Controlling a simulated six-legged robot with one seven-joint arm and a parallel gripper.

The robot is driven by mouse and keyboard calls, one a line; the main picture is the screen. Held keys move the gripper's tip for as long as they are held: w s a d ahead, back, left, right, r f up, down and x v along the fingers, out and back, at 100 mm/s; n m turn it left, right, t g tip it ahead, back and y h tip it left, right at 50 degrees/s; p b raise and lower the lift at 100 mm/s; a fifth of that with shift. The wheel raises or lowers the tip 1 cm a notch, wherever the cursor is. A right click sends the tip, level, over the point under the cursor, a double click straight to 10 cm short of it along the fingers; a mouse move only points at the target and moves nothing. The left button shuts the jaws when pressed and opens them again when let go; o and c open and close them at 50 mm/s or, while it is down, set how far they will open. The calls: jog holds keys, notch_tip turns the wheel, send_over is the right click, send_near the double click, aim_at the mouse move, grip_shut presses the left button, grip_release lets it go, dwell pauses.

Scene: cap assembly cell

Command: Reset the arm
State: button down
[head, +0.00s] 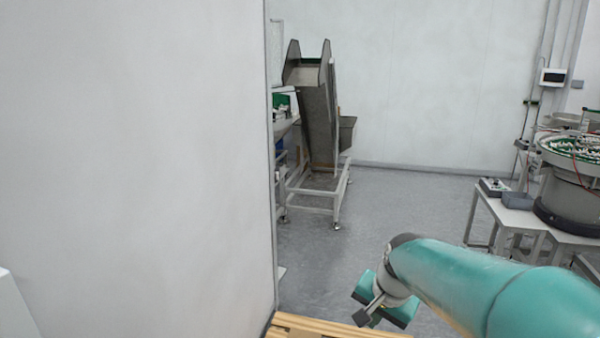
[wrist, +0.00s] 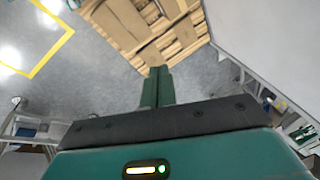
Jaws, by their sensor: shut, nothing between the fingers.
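My arm (head: 470,285) reaches in from the lower right of the head view. At its end is my gripper, partly seen from behind, above the floor beside a wooden pallet (head: 330,328). In the wrist view my gripper (wrist: 157,72) has its two green fingers together, shut and empty. They point toward the pallet (wrist: 125,25) at the top of that view. No object is held.
A large white wall panel (head: 130,150) fills the left. An inclined metal conveyor (head: 318,110) stands behind its edge. A bowl feeder (head: 572,195) and a table (head: 510,215) stand at right. Grey floor (head: 400,205) between them is clear. A yellow floor line (wrist: 52,52) shows in the wrist view.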

jog(key=s+r+n+t, duration=0.1)
jog(key=s+r+n, duration=0.1)
jog(key=s, duration=0.7)
jog(key=s+r+n+t+h, duration=0.1)
jog(key=s+r+n, duration=0.2)
jog(key=s, duration=0.6)
jog(key=shift+d+n, duration=0.45)
jog(key=shift+n, duration=0.45)
jog(key=shift+d, duration=0.2)
